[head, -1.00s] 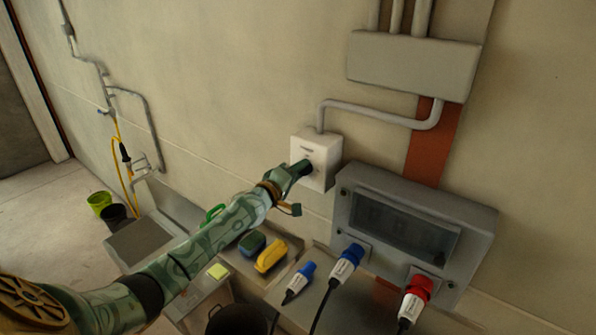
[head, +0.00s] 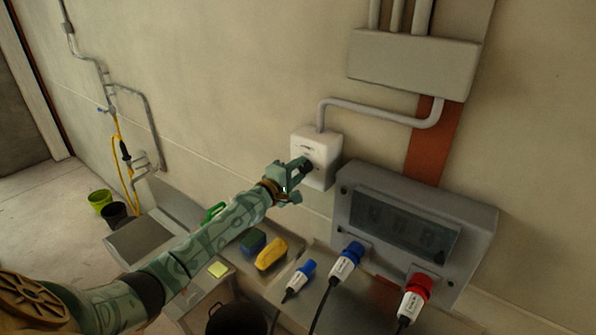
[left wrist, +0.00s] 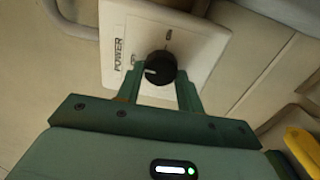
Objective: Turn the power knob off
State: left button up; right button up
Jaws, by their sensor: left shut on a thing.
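The white power switch box (head: 317,150) is on the wall, with a conduit running into its top. It fills the upper part of the left wrist view (left wrist: 205,45), where the word POWER shows. The black power knob (left wrist: 160,66) is on its front, its white mark pointing left and slightly down in that view. My left gripper (left wrist: 160,80) is shut on the knob, one finger on either side of it. In the head view the left gripper (head: 303,167) reaches the box from the lower left and partly hides the knob. My right gripper does not show.
A grey panel box (head: 480,228) with a blue plug (head: 347,260) and a red plug (head: 416,288) is right of and below the switch. Below my arm are a yellow item (head: 271,254) and a loose blue plug (head: 302,275).

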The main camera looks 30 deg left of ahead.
pick_arm(q)
jog(key=o, duration=1)
jog(key=s, duration=0.5)
jog(key=s+a+p, duration=0.1)
jog(key=s, duration=0.4)
jog(key=s+p, duration=0.1)
jog(key=s, duration=0.5)
jog(key=shift+s+a, duration=0.1)
jog(key=shift+a, duration=0.1)
